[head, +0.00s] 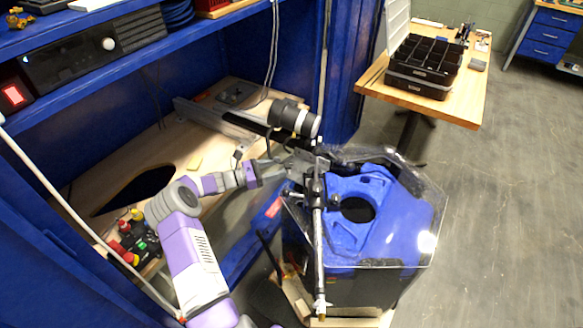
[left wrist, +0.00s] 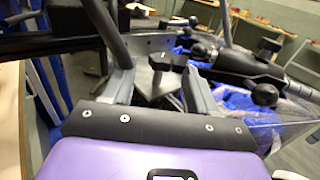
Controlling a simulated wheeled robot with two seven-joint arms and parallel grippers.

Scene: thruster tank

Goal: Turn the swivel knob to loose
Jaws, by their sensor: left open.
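A black thruster motor (head: 295,118) sits on a clamp mount at the edge of the blue-topped tank (head: 400,215). Several black knobs show on the mount: one is beside the upright shaft in the head view (head: 333,201), others are in the left wrist view, at right (left wrist: 264,95) and at top (left wrist: 192,23). I cannot tell which one is the swivel knob. My left gripper (head: 298,170) is at the mount, just below the motor. In the left wrist view its fingers (left wrist: 158,85) are apart, with a metal bracket and a small dark part beyond or between them. Contact is unclear.
A clear, angular cover edge (head: 438,205) surrounds the tank top. A wooden bench (head: 130,165) with a blue frame is at left, with red and green buttons (head: 140,245). A table with a black organizer case (head: 422,68) stands at back right. The floor at right is clear.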

